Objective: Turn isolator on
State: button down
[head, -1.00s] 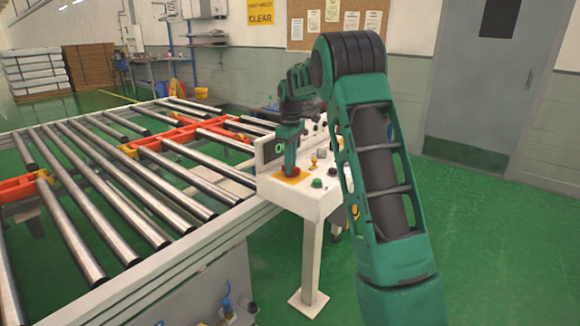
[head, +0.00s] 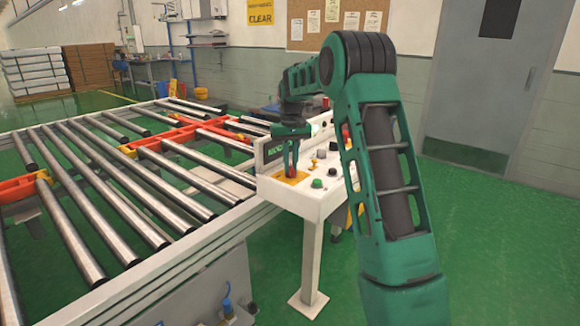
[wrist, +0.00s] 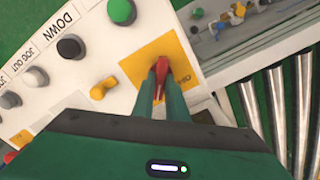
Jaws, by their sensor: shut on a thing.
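The isolator is a red rotary handle (wrist: 161,67) on a yellow plate (wrist: 185,60) of the white control panel (head: 333,194). In the wrist view, my gripper (wrist: 158,78) is shut on the red handle, with one green finger on each side. In the head view, my gripper (head: 291,172) reaches down onto the left end of the panel. The red handle (head: 291,176) shows only partly between the fingers there.
A green button (wrist: 121,11), a black button (wrist: 70,47) and a yellow switch (wrist: 103,88) sit close to the isolator. A roller conveyor (head: 150,190) stands left of the panel. Green floor is open at the right, before a grey door (head: 486,80).

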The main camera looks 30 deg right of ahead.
jog(key=shift+w+r+m, duration=0.15)
jog(key=shift+m, duration=0.45)
jog(key=shift+a, duration=0.1)
jog(key=c, duration=1.8)
grip_release()
jog(key=shift+o, duration=0.2)
notch_tip(320, 180, up, 10)
jog(key=shift+r, duration=0.25)
